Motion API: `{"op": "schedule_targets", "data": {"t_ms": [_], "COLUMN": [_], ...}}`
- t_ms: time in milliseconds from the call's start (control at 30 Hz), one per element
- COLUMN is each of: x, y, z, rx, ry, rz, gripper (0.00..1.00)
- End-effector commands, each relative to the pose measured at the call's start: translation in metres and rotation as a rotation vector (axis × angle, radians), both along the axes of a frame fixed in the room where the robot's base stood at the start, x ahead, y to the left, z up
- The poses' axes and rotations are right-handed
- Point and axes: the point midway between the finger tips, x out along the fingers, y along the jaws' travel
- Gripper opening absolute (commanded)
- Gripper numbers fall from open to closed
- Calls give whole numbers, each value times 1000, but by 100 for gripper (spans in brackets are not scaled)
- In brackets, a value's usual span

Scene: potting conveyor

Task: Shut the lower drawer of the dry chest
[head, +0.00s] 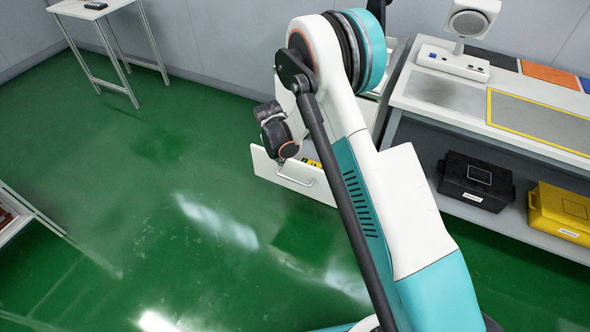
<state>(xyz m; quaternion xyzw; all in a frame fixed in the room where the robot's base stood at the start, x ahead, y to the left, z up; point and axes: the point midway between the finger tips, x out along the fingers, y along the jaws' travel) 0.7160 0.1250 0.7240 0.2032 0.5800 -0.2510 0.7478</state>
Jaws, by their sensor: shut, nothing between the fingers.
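The dry chest (391,84) is a pale cabinet standing against the back wall, mostly hidden behind my arm. Its lower drawer (267,166) is pulled out, with a white front and a bar handle (296,181). Something yellow and black shows inside it, and its right part is hidden by my arm. My gripper (266,111) is a small dark shape above and behind the drawer front, at the left of my arm. It looks shut and empty. Its fingertips are hard to make out, and I cannot tell if it touches the chest.
A workbench (438,97) stands right of the chest, with a black box (476,181) and a yellow box (562,214) on its lower shelf. A small table (118,5) is at the far left. The green floor left of the drawer is clear.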

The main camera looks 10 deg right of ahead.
Motion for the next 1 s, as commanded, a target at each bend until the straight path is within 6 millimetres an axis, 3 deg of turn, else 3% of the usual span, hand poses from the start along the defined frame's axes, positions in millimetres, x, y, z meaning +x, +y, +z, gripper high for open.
{"op": "schedule_targets", "data": {"t_ms": [267,733,1000], "x": [3,20,47], "y": [0,-13,-33], "z": [-26,-113,-109], "rx": [-10,-9,-8], "ry": [10,9,10], "rz": [31,29,28], "gripper": [0,0,0]}}
